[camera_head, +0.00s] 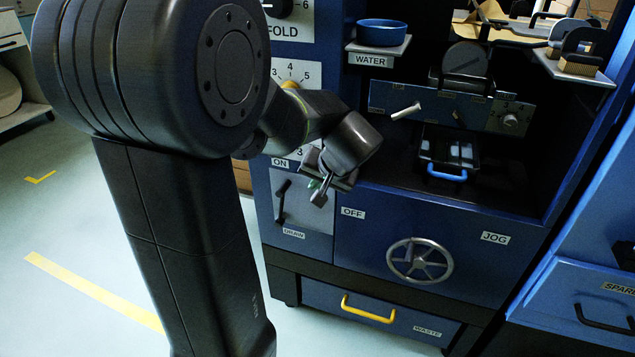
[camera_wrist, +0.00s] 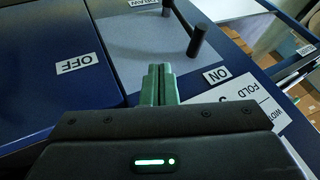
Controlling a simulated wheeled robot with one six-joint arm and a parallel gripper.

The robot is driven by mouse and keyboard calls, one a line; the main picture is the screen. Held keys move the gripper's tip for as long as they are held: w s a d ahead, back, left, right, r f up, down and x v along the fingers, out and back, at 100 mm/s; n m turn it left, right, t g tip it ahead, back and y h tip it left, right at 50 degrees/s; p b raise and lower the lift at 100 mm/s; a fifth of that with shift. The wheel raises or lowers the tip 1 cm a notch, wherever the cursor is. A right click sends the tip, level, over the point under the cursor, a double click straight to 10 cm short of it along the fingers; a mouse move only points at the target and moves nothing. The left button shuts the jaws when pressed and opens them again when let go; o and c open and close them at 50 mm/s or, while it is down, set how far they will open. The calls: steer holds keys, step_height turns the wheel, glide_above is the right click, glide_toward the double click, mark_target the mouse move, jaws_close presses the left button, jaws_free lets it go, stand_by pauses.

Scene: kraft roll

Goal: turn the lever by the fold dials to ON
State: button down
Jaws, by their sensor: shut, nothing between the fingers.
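The lever (camera_head: 280,205) is black and sits on a grey plate on the blue machine front, below the fold dials. Its bar runs upward from near the DRAW label, with a peg handle at the upper end. The handle (camera_wrist: 197,40) is nearer the ON label (camera_wrist: 217,76) than the OFF label (camera_wrist: 77,64). My gripper (camera_head: 318,195) is shut and empty, in front of the panel to the right of the lever. In the wrist view its fingertips (camera_wrist: 158,75) lie beside the lever, apart from the handle.
A fold dial (camera_head: 297,72) is above the lever, partly behind my arm. The JOG handwheel (camera_head: 419,260) is to the lower right, above the WASTE drawer (camera_head: 375,318). A recess with a blue-handled tray (camera_head: 447,172) opens at right. Floor at left is clear.

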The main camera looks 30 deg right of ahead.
mark_target(284, 188)
steer(key=w+f, duration=0.1)
steer(key=w+a+f+b, duration=0.1)
steer(key=w, duration=0.1)
steer(key=w+a+f, duration=0.1)
steer(key=w+f, duration=0.1)
steer(key=shift+b, duration=0.3)
steer(key=shift+w+a, duration=0.35)
steer(key=shift+w, duration=0.1)
steer(key=shift+r, duration=0.1)
steer(key=shift+w+a+r+p, duration=0.25)
steer(key=shift+w+a+p, duration=0.1)
steer(key=shift+w+a, duration=0.2)
steer(key=shift+w+a+r+p, duration=0.2)
steer(key=shift+w+a+p, duration=0.1)
steer(key=shift+w+a, duration=0.2)
steer(key=shift+d, duration=0.1)
steer(key=shift+w, duration=0.1)
